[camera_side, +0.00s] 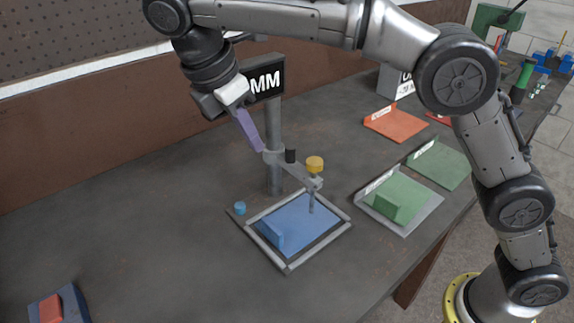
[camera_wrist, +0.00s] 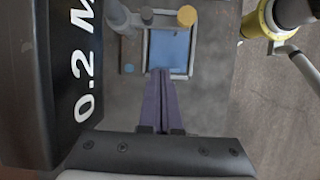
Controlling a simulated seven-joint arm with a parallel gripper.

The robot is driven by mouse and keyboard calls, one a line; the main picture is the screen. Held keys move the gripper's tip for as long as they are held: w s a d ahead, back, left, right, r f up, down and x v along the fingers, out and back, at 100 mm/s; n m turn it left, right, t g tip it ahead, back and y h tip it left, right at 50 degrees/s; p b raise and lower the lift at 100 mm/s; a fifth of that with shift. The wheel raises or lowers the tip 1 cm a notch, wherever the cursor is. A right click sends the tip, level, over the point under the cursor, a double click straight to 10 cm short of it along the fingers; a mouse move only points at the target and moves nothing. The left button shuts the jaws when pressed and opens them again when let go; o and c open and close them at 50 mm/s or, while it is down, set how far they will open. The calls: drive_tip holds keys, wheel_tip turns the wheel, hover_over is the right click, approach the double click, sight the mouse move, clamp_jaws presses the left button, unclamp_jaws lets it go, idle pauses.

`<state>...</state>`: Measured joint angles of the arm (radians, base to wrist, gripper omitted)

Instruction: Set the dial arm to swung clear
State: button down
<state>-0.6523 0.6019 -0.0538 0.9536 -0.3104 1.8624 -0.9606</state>
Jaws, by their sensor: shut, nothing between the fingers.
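The dial arm (camera_side: 300,175) is a grey bar clamped to an upright grey post (camera_side: 274,122). It carries a yellow round dial (camera_side: 314,164) with a thin stem pointing down over the blue plate (camera_side: 297,214). The arm reaches over that plate. In the wrist view, the yellow dial (camera_wrist: 187,15) shows at the top, right of the post. My gripper (camera_side: 260,147) has long purple fingers and is shut and empty. In the side view its tips overlap the post near the clamp; the wrist view shows the tips (camera_wrist: 160,71) in front of the plate's near edge, apart from the dial arm.
A blue block (camera_side: 270,234) sits on the grey-framed plate, with a small blue knob (camera_side: 239,208) beside it. A sign (camera_side: 264,80) tops the post. Green (camera_side: 400,200) and orange (camera_side: 395,123) trays lie right; a red block (camera_side: 50,308) is front left.

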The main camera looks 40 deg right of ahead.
sight(291, 159)
drive_tip(key=shift+s+a+f, duration=0.15)
drive_tip(key=shift+s+a, duration=0.05)
drive_tip(key=shift+a, duration=0.15)
drive_tip(key=d+f, duration=0.7)
drive_tip(key=f, duration=0.2)
drive_tip(key=shift+d+f, duration=0.15)
drive_tip(key=shift+d, duration=0.25)
